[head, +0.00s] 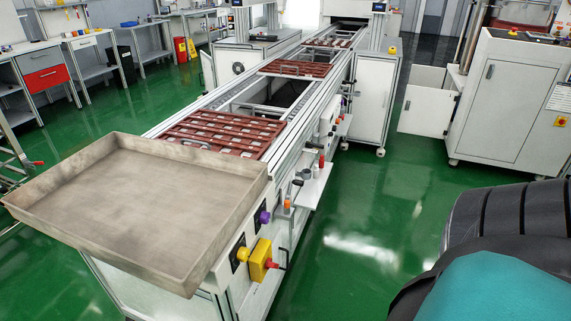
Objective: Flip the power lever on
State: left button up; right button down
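A yellow switch box (260,260) is mounted on the front end of the white conveyor frame, low and right of the tray. A small red lever (275,265) sticks out from its right side, roughly level. It is too small to tell its on or off position. A yellow knob (242,255) sits left of the box, and a purple knob (264,217) sits above it. Neither of my grippers is in view. A dark ribbed and teal part of my arm fills the lower right corner, apart from the switch box.
A large, empty grey tray (135,205) overhangs the conveyor's near end, above and left of the switch box. A small side shelf (312,187) with tools juts out right of the conveyor. Open green floor (365,235) lies right of it. A white cabinet (515,95) stands farther right.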

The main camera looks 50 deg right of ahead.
aim_at(269, 263)
jog(key=i+l, duration=0.1)
jog(key=l, duration=1.2)
jog(key=i+l+u, duration=0.1)
jog(key=l, duration=0.6)
jog(key=i, duration=0.05)
